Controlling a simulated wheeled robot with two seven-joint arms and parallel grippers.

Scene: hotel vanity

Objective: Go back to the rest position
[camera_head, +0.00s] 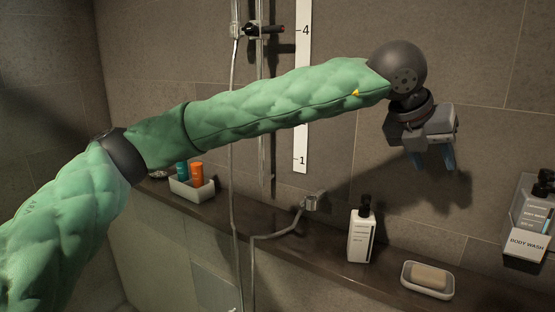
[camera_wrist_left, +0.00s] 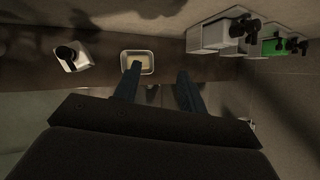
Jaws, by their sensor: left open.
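My left arm reaches in from the left across the head view. Its gripper (camera_head: 434,160) hangs in front of the tiled wall, above the dark shelf (camera_head: 310,240), pointing down. The gripper is open, its two blue fingers (camera_wrist_left: 155,92) apart with nothing between them. In the head view it is above and right of the white pump bottle (camera_head: 360,236) and above the soap dish (camera_head: 404,277) holding a tan soap bar (camera_head: 430,276). In the left wrist view the soap dish (camera_wrist_left: 151,68) lies beyond the fingertips. My right gripper is not in view.
A wall holder of body wash (camera_head: 526,243) is at the right; several dispensers (camera_wrist_left: 225,35) show in the wrist view. A small caddy (camera_head: 180,187) with an orange bottle (camera_head: 196,174) and a teal bottle (camera_head: 182,171) stands left. A shower hose (camera_head: 233,130) and a measuring strip (camera_head: 302,80) are on the wall.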

